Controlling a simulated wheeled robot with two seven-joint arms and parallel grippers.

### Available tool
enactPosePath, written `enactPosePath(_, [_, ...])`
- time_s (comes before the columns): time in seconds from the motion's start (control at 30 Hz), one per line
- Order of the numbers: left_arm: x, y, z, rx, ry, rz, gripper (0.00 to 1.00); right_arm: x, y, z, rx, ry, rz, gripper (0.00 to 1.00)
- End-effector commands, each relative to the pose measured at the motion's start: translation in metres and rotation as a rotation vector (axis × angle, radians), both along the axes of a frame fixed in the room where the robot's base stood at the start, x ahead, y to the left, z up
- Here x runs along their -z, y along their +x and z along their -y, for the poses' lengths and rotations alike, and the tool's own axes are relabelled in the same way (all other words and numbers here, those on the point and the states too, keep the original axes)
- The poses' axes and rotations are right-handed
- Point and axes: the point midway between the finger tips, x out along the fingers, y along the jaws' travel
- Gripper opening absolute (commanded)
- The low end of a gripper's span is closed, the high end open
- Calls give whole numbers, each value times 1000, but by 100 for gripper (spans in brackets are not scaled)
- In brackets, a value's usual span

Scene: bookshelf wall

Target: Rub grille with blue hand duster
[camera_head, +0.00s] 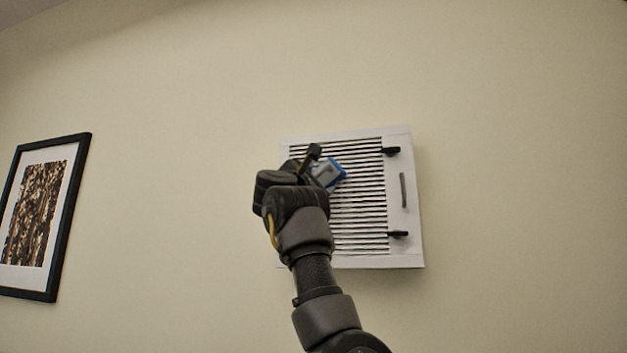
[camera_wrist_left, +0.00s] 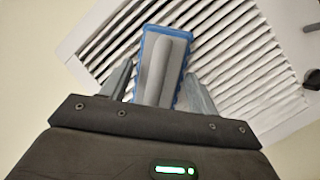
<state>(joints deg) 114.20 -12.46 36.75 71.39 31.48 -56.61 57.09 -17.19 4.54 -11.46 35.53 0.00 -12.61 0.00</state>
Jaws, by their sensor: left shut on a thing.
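The white grille (camera_head: 358,212) with dark slats is mounted on the wall, and it also shows in the left wrist view (camera_wrist_left: 228,62). My left gripper (camera_head: 318,172) is in front of the grille's left part, covering some of it. It is shut on the blue hand duster (camera_head: 337,175), which has a grey handle. In the left wrist view the duster (camera_wrist_left: 148,40) sits between the two fingers of the gripper (camera_wrist_left: 160,90), over the slats. I cannot tell whether the duster touches the slats. My right gripper is not in view.
The grille has two black latches (camera_head: 391,151) and a grey handle (camera_head: 403,190) on its right side. A black-framed picture (camera_head: 50,250) hangs at the left. The wall (camera_head: 520,150) to the right is bare.

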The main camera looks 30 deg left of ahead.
Motion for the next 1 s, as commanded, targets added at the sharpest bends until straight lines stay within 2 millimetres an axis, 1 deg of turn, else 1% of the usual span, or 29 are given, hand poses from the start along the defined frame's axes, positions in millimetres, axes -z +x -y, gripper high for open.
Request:
enactPosePath(0.3, [1, 10, 28, 4, 2, -3, 42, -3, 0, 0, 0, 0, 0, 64])
enactPosePath(0.4, [1, 12, 33, 3, 2, -3, 42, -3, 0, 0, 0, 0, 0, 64])
enactPosePath(0.67, [1, 13, 36, 1, 1, -3, 42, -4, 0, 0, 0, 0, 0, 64])
enactPosePath(1.0, [0, 22, 64, 4, 2, -3, 42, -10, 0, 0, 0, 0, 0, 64])
